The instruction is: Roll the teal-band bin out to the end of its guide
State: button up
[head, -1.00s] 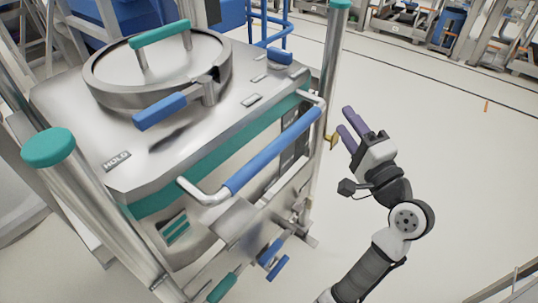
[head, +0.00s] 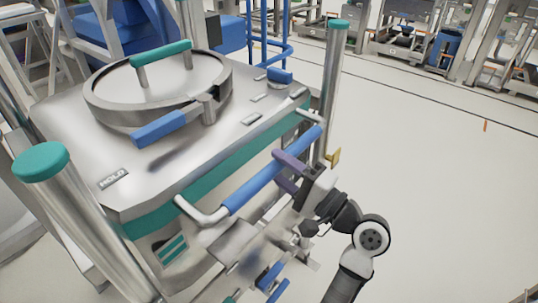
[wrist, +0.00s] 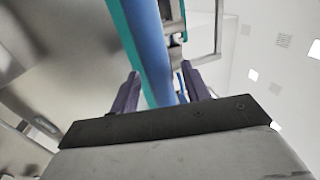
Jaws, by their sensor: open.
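The teal-band bin (head: 240,165) is a steel box with a teal stripe, a round lid with a teal handle on top, and a blue push bar (head: 262,180) along its near right side. My gripper (head: 283,172) is open at the right half of that bar. In the wrist view the blue bar (wrist: 150,50) runs between the two purple fingers of my gripper (wrist: 158,90). The fingers stand apart on either side of it. I cannot tell whether either finger touches the bar.
Steel posts with teal caps stand at the bin's left (head: 40,162) and right (head: 338,24) corners. Blue and teal levers (head: 270,275) sit low on the front. A blue rail frame (head: 268,45) stands behind. The floor (head: 430,170) to the right is clear.

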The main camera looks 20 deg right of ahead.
jog(key=x, duration=0.3)
jog(key=shift+w, duration=0.2)
grip_shut()
jog(key=shift+s, duration=0.15)
